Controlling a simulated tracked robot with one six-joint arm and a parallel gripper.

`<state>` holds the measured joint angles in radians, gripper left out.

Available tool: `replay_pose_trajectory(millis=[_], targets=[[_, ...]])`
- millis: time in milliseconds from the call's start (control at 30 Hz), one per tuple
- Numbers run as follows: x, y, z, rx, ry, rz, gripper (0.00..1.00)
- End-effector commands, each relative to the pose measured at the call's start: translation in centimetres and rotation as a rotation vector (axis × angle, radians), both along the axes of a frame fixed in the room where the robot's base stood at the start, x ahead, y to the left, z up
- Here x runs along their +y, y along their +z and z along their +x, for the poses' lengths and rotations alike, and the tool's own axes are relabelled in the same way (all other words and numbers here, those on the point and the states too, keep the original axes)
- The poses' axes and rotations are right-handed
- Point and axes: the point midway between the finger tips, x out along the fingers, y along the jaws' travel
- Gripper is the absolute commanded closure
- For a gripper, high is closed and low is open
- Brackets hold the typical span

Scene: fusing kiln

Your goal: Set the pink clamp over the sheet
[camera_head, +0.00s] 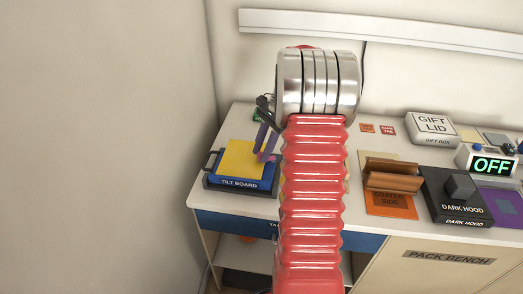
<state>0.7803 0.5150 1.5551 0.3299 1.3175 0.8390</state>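The tilt board (240,184) is a blue board in a dark frame with side handles, at the left end of the bench. A yellow sheet (240,159) lies flat on it. A purple upright strip (262,137) stands at the sheet's right side. A small pink piece (273,158) shows at its foot, and I cannot tell whether this is the pink clamp. My red ribbed arm and its metal joint cover the area just right of the board. A dark part beside the joint may belong to my gripper; its fingertips are hidden.
A brown wooden holder (392,179) stands on an orange "coated side" card (390,206) right of my arm. Farther right are the dark hood (455,203), the gift lid (432,126) and an "OFF" display (492,165). A wall closes the left side.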

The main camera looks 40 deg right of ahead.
Motion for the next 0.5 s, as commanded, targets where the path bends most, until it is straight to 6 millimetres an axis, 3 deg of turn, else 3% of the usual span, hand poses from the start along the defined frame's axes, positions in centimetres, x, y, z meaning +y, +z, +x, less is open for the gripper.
replay_pose_trajectory(millis=[400, 500], targets=[[-0.04, 0.02, -0.03, 0.0, 0.0, 0.0, 1.0], [-0.04, 0.02, -0.03, 0.0, -0.001, 0.0, 1.0]])
